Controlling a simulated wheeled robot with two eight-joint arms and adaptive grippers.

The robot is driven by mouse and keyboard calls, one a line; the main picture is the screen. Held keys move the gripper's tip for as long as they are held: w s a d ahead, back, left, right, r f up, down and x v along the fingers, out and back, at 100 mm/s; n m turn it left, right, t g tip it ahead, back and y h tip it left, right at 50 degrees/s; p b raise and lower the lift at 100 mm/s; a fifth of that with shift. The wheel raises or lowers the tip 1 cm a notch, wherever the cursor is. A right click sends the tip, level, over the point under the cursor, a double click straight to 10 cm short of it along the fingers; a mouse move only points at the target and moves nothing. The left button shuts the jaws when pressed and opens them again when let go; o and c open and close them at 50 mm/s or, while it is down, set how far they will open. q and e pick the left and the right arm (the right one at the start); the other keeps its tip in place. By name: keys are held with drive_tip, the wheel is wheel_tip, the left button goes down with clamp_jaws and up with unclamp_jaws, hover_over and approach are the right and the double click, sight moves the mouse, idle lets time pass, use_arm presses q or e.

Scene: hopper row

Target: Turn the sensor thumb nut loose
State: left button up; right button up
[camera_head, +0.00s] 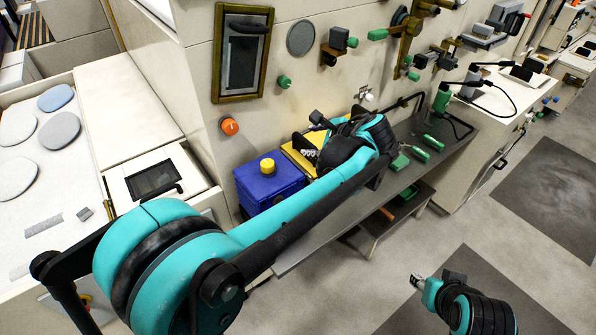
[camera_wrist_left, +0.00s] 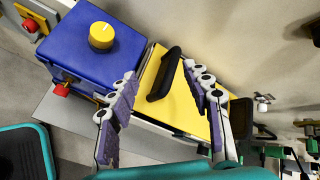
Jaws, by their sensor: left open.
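My left gripper (camera_head: 308,150) hangs over the blue and yellow boxes by the wall in the head view. In the left wrist view the left gripper (camera_wrist_left: 158,72) is open, its two fingers spread above the yellow box (camera_wrist_left: 190,107) and its black handle (camera_wrist_left: 163,75). Nothing shows between the fingertips as held. A small pale fitting (camera_head: 367,96) sticks out of the wall beyond the gripper; it also shows in the left wrist view (camera_wrist_left: 263,104). I cannot tell whether it bears the sensor thumb nut.
The blue box (camera_head: 268,188) with a yellow knob (camera_head: 267,166) stands on the grey bench (camera_head: 312,245). Green-handled tools (camera_head: 432,142) lie farther along it. A green knob (camera_head: 285,81), an orange knob (camera_head: 229,126) and brown pipework (camera_head: 404,40) project from the wall.

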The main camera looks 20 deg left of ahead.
use_arm(q)
drive_tip(key=s+a+f+n+h+b, duration=0.2)
drive_tip(key=s+f+n, duration=0.1)
drive_tip(key=s+f, duration=0.1)
drive_tip(key=shift+s+a+f+g+b, duration=0.25)
drive_tip(key=shift+s+g+b, duration=0.1)
drive_tip(key=shift+s, duration=0.55)
use_arm(e)
drive_tip(key=shift+f, duration=1.65)
